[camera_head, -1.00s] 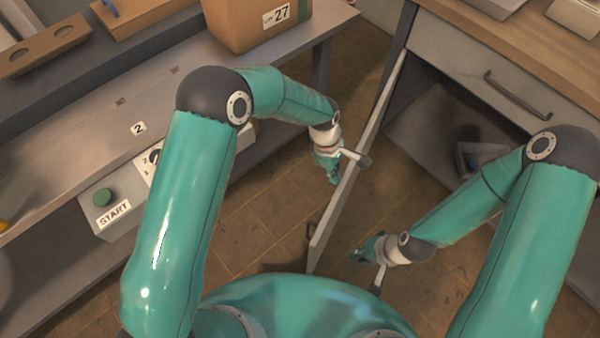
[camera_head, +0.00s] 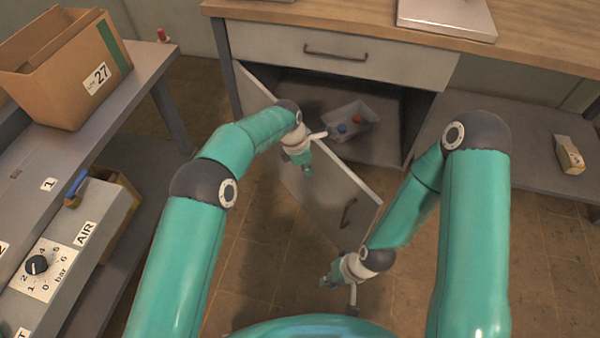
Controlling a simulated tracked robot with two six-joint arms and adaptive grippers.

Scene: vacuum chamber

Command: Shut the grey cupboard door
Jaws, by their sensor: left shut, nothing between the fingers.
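The grey cupboard door (camera_head: 335,200) stands open, swung out from its hinge side at the left of the cupboard. Its dark handle (camera_head: 348,212) is near its free edge. The cupboard interior (camera_head: 290,88) is open to view under a drawer. My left gripper (camera_head: 307,170) is shut and empty, in front of the door's upper middle part; I cannot tell if it touches. My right gripper (camera_head: 330,283) is shut and empty, low near the door's free edge, over the floor.
A drawer (camera_head: 300,48) is closed above. A bench with a cardboard box (camera_head: 70,75) stands left. A small carton (camera_head: 569,155) lies on the right shelf. Floor is clear at lower right.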

